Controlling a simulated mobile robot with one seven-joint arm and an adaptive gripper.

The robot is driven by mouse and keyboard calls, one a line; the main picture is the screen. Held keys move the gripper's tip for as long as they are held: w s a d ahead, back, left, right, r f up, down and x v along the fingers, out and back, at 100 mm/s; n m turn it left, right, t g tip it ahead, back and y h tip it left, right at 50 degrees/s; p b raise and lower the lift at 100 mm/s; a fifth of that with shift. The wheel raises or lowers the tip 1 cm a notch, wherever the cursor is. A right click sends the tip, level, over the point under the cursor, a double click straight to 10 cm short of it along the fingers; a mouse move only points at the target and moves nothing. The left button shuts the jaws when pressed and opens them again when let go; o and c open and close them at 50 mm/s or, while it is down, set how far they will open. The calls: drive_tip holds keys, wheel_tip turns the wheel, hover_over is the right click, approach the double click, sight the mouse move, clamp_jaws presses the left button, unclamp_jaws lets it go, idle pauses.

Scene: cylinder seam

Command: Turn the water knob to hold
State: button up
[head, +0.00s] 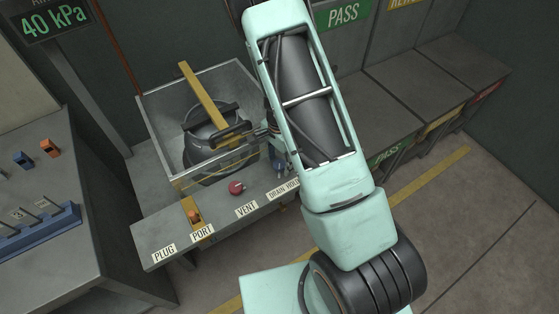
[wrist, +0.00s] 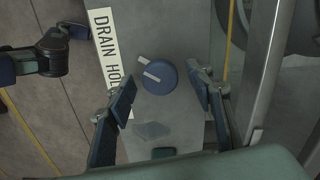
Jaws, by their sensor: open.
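The blue round water knob (wrist: 158,77) shows in the wrist view on the grey panel. Its white pointer mark slants toward the upper left. The DRAIN/HOLD label (wrist: 105,50) lies just left of it, its lower end partly hidden by a finger. My gripper (wrist: 164,82) is open, with one finger on each side of the knob and visible gaps between. I cannot tell whether the fingertips are level with the knob. In the head view my gripper (head: 281,170) is small and dark beside the DRAIN HOLD label (head: 284,188); I cannot make out the knob there.
An open-topped clear-sided tank (head: 165,110) holds a dark round vessel (head: 200,150) under a yellow bar (head: 205,95). A red knob (head: 237,187) is near VENT, and an orange fitting (head: 194,215) near PORT. A console (head: 60,265) stands left. A dark blue-ended part (wrist: 50,52) shows in the wrist view.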

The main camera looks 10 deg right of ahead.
drive_tip(key=shift+c, duration=0.3)
drive_tip(key=c, duration=1.1)
drive_tip(key=shift+o, duration=0.2)
drive_tip(key=shift+n+b, duration=0.3)
drive_tip(key=shift+f+n+b, duration=0.1)
drive_tip(key=shift+n+b, duration=0.8)
drive_tip(key=shift+n, duration=0.3)
drive_tip(key=shift+n+b, duration=1.05)
drive_tip(key=shift+n, duration=0.85)
drive_tip(key=o, duration=1.1)
